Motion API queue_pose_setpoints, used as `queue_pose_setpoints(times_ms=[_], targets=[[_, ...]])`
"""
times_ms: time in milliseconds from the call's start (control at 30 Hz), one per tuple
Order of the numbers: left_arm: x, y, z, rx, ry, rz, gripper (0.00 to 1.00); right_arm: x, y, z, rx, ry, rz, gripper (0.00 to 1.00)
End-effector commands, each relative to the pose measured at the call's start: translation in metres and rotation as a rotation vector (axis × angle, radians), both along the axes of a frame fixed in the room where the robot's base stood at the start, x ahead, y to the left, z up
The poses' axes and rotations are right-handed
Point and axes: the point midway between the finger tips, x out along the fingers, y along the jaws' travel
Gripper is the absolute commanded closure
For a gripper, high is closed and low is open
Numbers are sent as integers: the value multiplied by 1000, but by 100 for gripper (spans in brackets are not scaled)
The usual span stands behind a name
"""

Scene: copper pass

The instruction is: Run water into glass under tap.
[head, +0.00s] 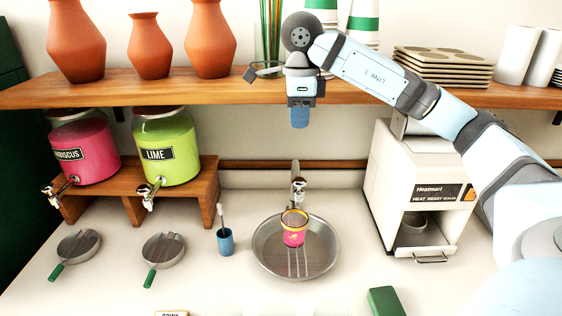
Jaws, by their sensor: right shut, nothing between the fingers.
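The glass (293,236), pink at the bottom with a clear upper part and a yellowish rim, stands upright on a round metal basin (265,255). The tap (298,188) is a small metal spout on the back wall, just above and behind the glass. I see no clear stream of water, and the water level in the glass is too small to tell. My right gripper (300,117) hangs above the tap with its blue fingers pointing down, closed and empty, apart from the tap and the glass. My left gripper is out of view.
A wooden shelf (150,93) with orange vases, straws and plates runs behind my right arm. Pink and lime dispensers (168,148) stand at left, a white heat sealer (385,180) at right. A blue cup (226,242) stands left of the basin. The front counter is mostly clear.

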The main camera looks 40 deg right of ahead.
Motion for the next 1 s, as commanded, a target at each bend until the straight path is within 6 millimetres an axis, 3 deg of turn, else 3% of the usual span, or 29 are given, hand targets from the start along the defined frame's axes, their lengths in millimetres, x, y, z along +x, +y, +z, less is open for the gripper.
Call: queue_pose_setpoints(times_ms=[233, 467, 667, 1000], targets=[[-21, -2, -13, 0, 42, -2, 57, 0, -1, 1, -4, 2, -1, 100], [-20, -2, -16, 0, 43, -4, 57, 0, -1, -4, -3, 3, 0, 100], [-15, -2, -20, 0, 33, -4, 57, 0, -1, -28, -2, 6, 0, 100], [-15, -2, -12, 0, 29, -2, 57, 0, -3, -90, -3, 6, -1, 100]])
